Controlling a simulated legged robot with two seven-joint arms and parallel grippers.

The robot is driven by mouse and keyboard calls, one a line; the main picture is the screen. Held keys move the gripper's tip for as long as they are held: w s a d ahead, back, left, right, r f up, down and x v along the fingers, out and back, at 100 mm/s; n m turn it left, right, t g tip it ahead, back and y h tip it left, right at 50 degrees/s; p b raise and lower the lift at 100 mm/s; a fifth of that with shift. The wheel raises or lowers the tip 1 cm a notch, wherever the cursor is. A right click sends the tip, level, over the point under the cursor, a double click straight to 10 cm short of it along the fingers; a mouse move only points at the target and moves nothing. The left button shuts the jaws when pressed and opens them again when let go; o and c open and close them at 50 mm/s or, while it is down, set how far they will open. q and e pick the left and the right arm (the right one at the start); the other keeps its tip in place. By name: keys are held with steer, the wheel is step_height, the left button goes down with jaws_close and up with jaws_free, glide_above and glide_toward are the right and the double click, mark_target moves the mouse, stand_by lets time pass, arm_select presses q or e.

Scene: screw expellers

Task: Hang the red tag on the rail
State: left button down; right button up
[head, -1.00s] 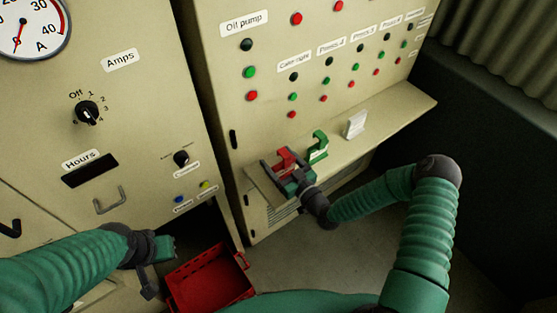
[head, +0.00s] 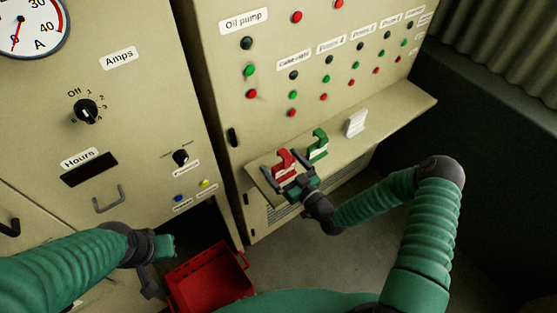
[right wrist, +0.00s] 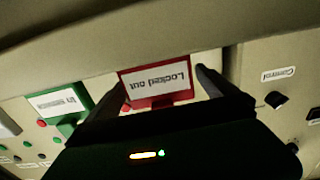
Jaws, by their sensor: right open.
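The red tag (head: 284,162) stands upright on the narrow ledge of the right cabinet. In the right wrist view the red tag (right wrist: 160,88) shows upside down, with a white label reading "Locked out". My right gripper (head: 281,167) is open in front of it, one finger toward each side. The right wrist view shows the tag between or just beyond the fingertips; contact cannot be told. My left gripper (head: 160,262) is low at the left, beside the red crate; its jaws are not clear. I cannot make out a separate rail.
A green tag (head: 318,146), labelled "In service", stands just right of the red one, close to my right gripper. A white tag (head: 356,122) is farther along the ledge (head: 400,112). A red crate (head: 210,283) sits below. Buttons fill the panel above.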

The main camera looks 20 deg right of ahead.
steer(key=b+v, duration=0.1)
steer(key=v, duration=0.9)
steer(key=shift+s, duration=0.1)
